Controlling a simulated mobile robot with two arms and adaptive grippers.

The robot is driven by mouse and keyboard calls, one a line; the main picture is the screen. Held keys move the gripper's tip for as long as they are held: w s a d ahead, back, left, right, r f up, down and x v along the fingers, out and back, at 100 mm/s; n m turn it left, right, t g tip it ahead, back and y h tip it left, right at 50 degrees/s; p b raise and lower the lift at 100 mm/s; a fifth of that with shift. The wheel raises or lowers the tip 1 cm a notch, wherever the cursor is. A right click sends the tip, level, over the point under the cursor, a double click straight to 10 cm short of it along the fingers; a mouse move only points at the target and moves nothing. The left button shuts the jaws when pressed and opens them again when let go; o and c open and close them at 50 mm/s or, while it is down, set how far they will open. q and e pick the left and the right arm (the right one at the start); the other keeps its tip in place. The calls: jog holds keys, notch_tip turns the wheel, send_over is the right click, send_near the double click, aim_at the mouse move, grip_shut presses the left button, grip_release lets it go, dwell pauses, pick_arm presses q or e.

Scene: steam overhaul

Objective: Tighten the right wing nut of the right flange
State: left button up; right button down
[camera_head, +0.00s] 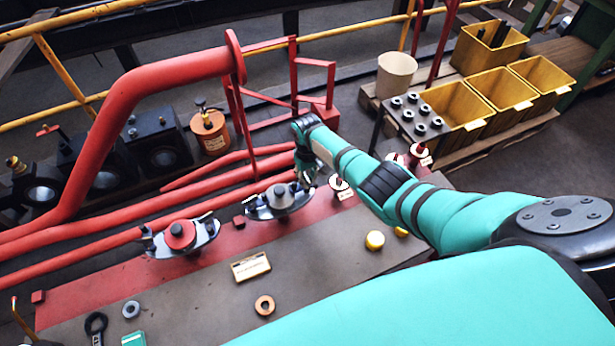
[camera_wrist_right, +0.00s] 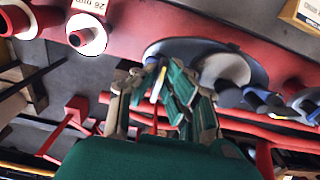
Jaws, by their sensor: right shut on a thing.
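The right flange (camera_head: 276,204) is a grey oval plate with a grey round centre, on the red strip of the bench. It also shows in the right wrist view (camera_wrist_right: 240,55). My right gripper (camera_head: 307,178) is at its right end, coming down from above. In the right wrist view the green fingers (camera_wrist_right: 172,82) close around the right wing nut, which is mostly hidden between them; a small dark piece shows at the tips. The left flange (camera_head: 205,238) is a similar oval plate with a red round centre (camera_head: 180,234). My left gripper is not in view.
A big red pipe (camera_head: 130,95) rises behind the flanges. White discs with red knobs (camera_head: 339,185) stand close right of my gripper. Yellow bins (camera_head: 490,95) stand at the back right.

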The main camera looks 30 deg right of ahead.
aim_at(307, 179)
jog(key=shift+w+r, duration=0.15)
jog(key=c, duration=1.4)
grip_release()
jog(key=shift+c, duration=0.2)
notch_tip(307, 179, up, 12)
